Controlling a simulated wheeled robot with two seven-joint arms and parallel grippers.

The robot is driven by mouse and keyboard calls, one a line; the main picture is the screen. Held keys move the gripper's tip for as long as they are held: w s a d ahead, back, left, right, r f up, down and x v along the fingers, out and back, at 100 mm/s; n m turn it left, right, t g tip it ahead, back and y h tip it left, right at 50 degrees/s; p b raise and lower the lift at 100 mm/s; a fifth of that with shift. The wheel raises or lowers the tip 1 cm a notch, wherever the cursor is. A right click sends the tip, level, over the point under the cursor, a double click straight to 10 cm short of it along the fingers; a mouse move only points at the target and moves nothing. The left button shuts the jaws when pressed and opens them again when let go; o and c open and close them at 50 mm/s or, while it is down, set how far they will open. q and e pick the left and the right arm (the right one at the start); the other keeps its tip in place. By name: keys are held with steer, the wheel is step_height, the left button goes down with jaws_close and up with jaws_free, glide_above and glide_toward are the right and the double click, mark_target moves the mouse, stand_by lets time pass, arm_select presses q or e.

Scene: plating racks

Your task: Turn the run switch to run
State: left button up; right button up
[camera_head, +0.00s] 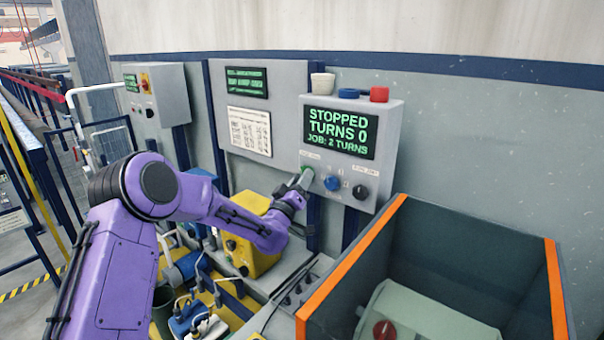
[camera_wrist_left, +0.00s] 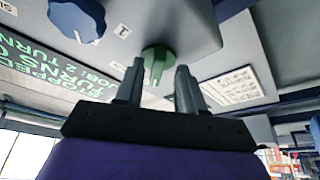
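The grey control box (camera_head: 385,112) has a screen (camera_head: 340,131) reading "STOPPED TURNS 0, JOB: 2 TURNS". Below the screen are a green knob (camera_head: 307,172), a blue knob (camera_head: 332,183) and a black knob (camera_head: 360,192). Their small labels are too blurred to read in the head view. My left gripper (camera_head: 300,181) is at the green knob. In the left wrist view, the green knob (camera_wrist_left: 157,62) has a raised ridge between my two open fingertips (camera_wrist_left: 160,68), with gaps on both sides. My right gripper is not in view.
A white cup (camera_head: 322,83), a blue cap (camera_head: 349,93) and a red block (camera_head: 379,94) sit on top of the box. An orange-edged bin (camera_head: 470,240) stands at the lower right. A yellow machine (camera_head: 251,250) is behind my left forearm.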

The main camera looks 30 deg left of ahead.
arm_select(q)
steer(key=shift+s+d+r, duration=0.1)
steer(key=shift+s+r, duration=0.05)
steer(key=shift+r, duration=0.05)
jaws_close()
